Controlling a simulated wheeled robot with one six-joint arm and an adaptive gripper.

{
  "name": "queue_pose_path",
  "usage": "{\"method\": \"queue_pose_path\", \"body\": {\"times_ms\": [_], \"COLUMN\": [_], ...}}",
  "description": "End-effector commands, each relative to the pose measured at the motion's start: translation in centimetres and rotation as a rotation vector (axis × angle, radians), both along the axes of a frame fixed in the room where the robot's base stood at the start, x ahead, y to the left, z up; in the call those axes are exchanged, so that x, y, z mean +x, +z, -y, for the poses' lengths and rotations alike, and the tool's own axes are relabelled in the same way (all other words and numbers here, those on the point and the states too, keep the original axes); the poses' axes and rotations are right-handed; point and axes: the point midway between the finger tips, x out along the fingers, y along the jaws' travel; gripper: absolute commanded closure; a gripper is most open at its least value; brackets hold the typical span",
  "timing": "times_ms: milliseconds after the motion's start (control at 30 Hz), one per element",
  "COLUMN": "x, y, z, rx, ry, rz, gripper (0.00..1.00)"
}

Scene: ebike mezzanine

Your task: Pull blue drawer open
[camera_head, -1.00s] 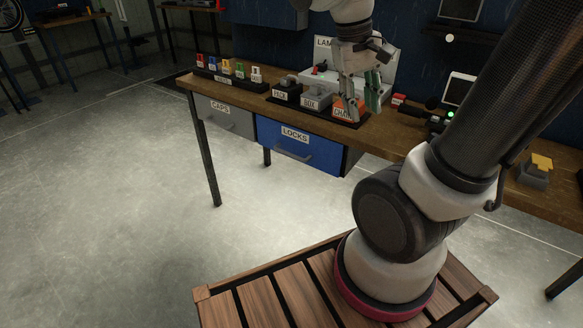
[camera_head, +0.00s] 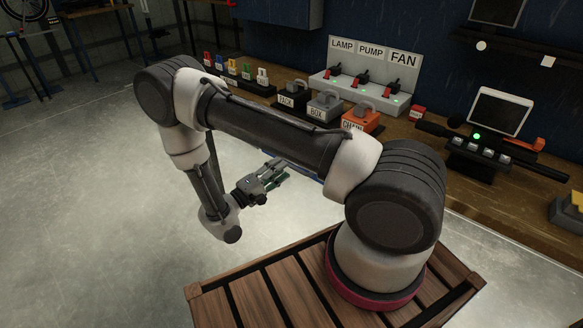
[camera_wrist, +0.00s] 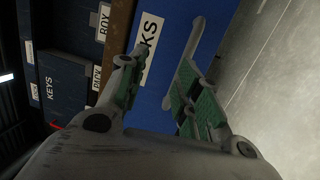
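I cannot tell whether a finger touches the handle. In the head view my gripper (camera_head: 280,174) is low in front of the bench, and my arm hides nearly all of the drawer.
On the bench stand small labelled boxes, including an orange one (camera_head: 361,118), and a LAMP, PUMP, FAN switch panel (camera_head: 372,75). A screen (camera_head: 499,110) stands at right. The bench edge lies above my gripper. Floor at left is clear.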

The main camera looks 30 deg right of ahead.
Motion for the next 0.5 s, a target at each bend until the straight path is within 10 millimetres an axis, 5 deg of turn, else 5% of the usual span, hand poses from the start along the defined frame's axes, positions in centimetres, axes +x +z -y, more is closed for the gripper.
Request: {"method": "queue_pose_path", "body": {"times_ms": [200, 500], "x": [-0.5, 1.0], "y": [-3.8, -3.1], "z": [-0.8, 3.2], "rx": [-0.04, -0.041], "ry": [0.123, 0.125], "rz": [0.02, 0.023], "gripper": [0.66, 0.66]}}
